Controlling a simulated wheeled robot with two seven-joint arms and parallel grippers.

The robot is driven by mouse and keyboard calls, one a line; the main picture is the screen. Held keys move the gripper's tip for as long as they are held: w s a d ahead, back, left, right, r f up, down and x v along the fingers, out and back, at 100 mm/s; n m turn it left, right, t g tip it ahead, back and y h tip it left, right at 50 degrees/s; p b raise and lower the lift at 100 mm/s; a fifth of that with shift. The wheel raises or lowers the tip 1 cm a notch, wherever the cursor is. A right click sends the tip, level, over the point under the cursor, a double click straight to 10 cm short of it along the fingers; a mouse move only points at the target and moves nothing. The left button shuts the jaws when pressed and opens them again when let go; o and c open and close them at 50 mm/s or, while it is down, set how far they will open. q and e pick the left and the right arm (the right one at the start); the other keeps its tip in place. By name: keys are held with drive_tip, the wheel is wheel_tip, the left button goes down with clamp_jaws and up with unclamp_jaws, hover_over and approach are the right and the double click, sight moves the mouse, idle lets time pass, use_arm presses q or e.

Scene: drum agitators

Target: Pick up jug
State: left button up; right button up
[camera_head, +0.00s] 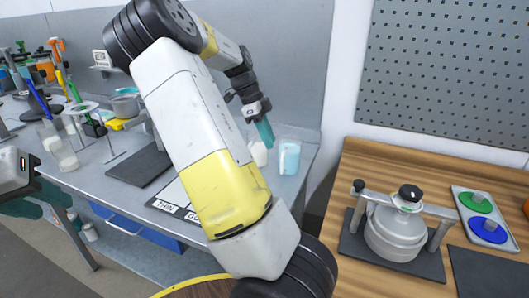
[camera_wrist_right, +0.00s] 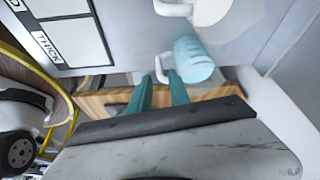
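A light blue jug (camera_head: 289,157) stands on the grey bench near its right end. It also shows in the right wrist view (camera_wrist_right: 193,58), with its white handle toward the fingers. A white jug (camera_head: 258,154) stands just left of it; its rounded body (camera_wrist_right: 210,10) and handle are cut off at the top of the wrist view. My right gripper (camera_head: 265,132) is above and behind the jugs in the head view, its teal fingers (camera_wrist_right: 160,92) apart and empty, close to the light blue jug's handle. My left gripper (camera_head: 42,202) is at the left edge, fingers apart, empty.
A labelled board (camera_head: 165,206) lies at the bench front, partly hidden by my right arm. Stands and glassware (camera_head: 65,155) crowd the left. A wooden table with a metal pot (camera_head: 395,232) and a tray of coloured discs (camera_head: 488,228) is at right.

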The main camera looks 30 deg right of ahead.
sight(282, 167)
drive_tip(key=x, duration=1.1)
drive_tip(key=shift+s+d+f, duration=0.15)
drive_tip(key=shift+s+f, duration=0.1)
drive_tip(key=shift+s, duration=0.15)
clamp_jaws()
idle(0.9)
